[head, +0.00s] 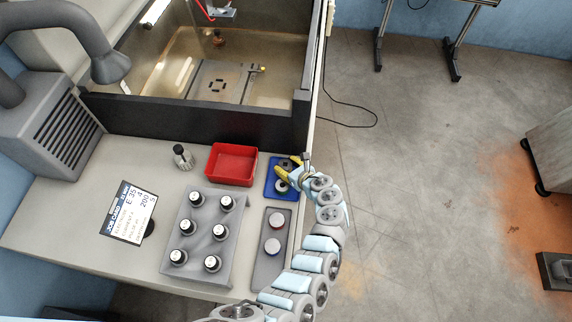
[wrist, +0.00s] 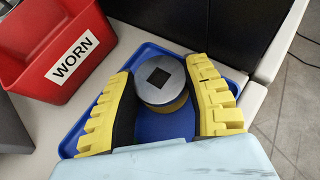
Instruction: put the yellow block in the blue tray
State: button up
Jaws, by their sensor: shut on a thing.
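The yellow block is a round piece with a grey top, a dark square hole and a yellow side, seen in the wrist view (wrist: 174,106). My gripper (wrist: 161,68) has its two yellow fingers on either side of it and is shut on it. The block is over or inside the blue tray (wrist: 160,126); I cannot tell whether it touches the floor. In the head view, the blue tray (head: 269,190) lies at the bench's right edge, and my gripper (head: 284,171) reaches over it, partly hiding its contents.
A red bin (head: 232,165) marked WORN stands just left of the blue tray. A grey tray (head: 265,270) with a red and a blue piece lies nearer. A grey rack (head: 205,232) holds several black-and-white holders. The machine's dark wall (head: 195,117) rises behind.

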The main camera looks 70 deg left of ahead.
jog(key=shift+f, duration=0.1)
jog(key=o, duration=1.2)
jog(key=shift+r, duration=0.25)
jog(key=shift+w+d, duration=0.15)
jog(key=shift+d, duration=0.05)
jog(key=b+v, duration=0.2)
jog(key=v, duration=0.9)
jog(key=shift+d, duration=0.25)
jog(key=shift+r, duration=0.1)
